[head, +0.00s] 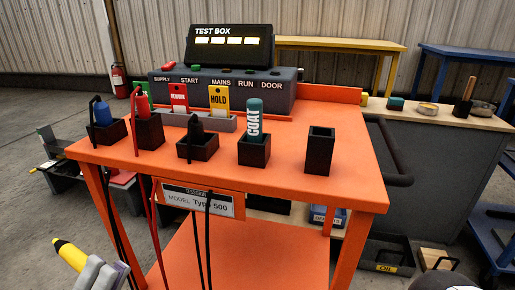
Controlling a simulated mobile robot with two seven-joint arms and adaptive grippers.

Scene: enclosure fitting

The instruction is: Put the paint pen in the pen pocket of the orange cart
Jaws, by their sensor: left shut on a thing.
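A yellow pen with a dark end, which looks like the paint pen (71,254), is at the lower left, tilted. My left gripper (88,268) is shut on it, low and to the left of the orange cart (270,178). The gripper's lower part is cut off by the frame. A tall, narrow black pocket (319,152) stands empty at the right of the cart top. I cannot read any label on it. A grey and dark shape at the bottom right edge may be my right gripper (440,272); its fingers are not clear.
Other black pockets on the cart hold a blue-handled lead (103,112), a red lead, a black lead and a teal COAT container (254,120). A test box (227,48) and tags stand behind. Cables hang over the front edge. A grey bench (440,150) stands at the right.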

